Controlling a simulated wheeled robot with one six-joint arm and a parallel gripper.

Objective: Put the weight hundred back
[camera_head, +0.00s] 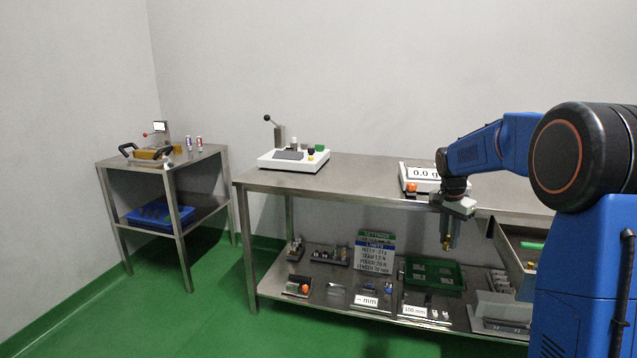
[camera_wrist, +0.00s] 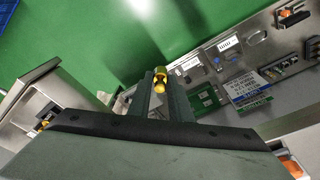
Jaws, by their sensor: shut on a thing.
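My gripper (camera_head: 448,236) points down in front of the upper table's front edge, below the scale. It is shut on a small brass-coloured weight (camera_head: 445,245). In the wrist view the weight (camera_wrist: 159,78) shows between the two dark fingertips. Its marking is too small to read. Small racks (camera_head: 330,255) with little dark and metallic pieces stand on the lower shelf (camera_head: 385,313). I cannot tell from here which place belongs to this weight.
A scale (camera_head: 418,175) reading 0.0 stands on the upper table (camera_head: 355,175). A green tray (camera_head: 434,273) and a settings sign (camera_head: 374,252) are on the lower shelf. An open drawer (camera_head: 512,255) is right of my gripper.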

